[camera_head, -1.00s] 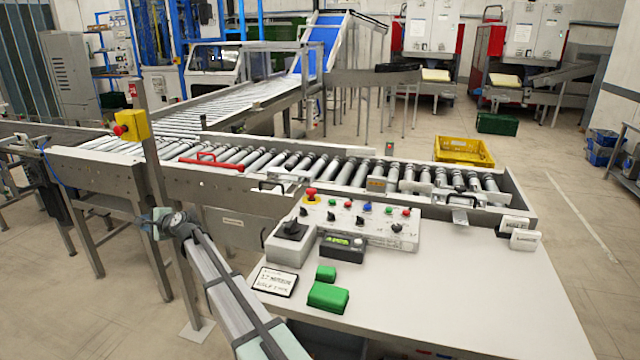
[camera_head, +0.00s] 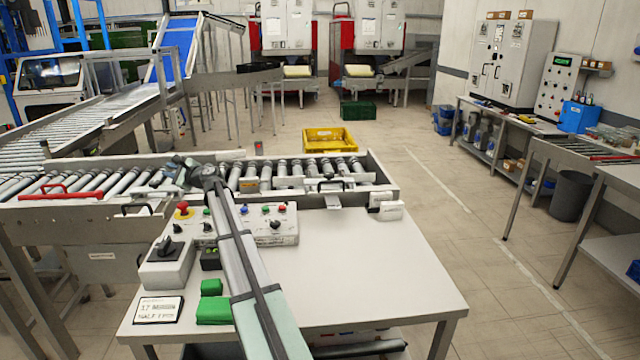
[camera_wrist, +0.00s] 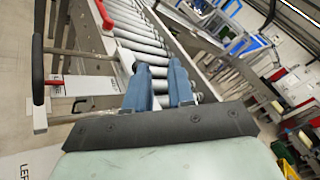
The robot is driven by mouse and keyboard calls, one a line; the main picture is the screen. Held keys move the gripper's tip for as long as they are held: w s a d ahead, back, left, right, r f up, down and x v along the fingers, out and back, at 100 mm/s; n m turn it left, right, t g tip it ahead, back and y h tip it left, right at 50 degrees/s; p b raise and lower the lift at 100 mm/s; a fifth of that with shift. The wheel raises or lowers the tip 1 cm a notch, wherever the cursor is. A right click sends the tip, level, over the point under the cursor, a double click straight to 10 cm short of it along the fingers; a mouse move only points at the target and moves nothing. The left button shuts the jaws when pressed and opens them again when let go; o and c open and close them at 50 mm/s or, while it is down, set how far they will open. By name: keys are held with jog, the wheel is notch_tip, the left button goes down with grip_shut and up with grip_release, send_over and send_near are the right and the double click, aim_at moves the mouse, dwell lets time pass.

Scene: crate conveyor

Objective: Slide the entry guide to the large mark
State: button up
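I cannot tell for certain which part is the entry guide, and no large mark is readable. A black handle (camera_head: 132,210) sits on the near side of the roller conveyor (camera_head: 115,225); a black handle on a metal bar (camera_wrist: 38,72) shows at left in the wrist view. My gripper (camera_head: 182,167) is above the rollers, right of the first handle. In the wrist view its two blue fingers (camera_wrist: 161,85) stand apart with nothing visible between them. My arm hides part of the rollers and control panel.
A red handle (camera_head: 60,191) crosses the conveyor's left part; it also shows in the wrist view (camera_wrist: 103,14). A control panel (camera_head: 284,228), a grey joystick box (camera_head: 165,270) and green blocks (camera_head: 214,311) stand on the white table (camera_head: 370,275).

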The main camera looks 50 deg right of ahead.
jog(key=s+d, duration=0.3)
jog(key=d, duration=0.4)
jog(key=s+d+r+m+h, duration=0.1)
jog(key=s+d, duration=0.3)
jog(key=d, duration=0.3)
jog(key=s+d+r+m+h, duration=0.1)
jog(key=s+d, duration=0.3)
jog(key=d, duration=0.4)
jog(key=shift+t, duration=0.4)
jog(key=s+d+r+m+h, duration=0.2)
jog(key=s+d, duration=1.4)
jog(key=d, duration=0.1)
jog(key=n+g+y, duration=0.4)
jog(key=n+y, duration=0.4)
jog(key=n, duration=0.2)
send_near(335, 182)
jog(key=x, duration=1.1)
jog(key=shift+w+a, duration=0.1)
jog(key=shift+w, duration=0.25)
jog(key=shift+c, duration=0.3)
grip_shut()
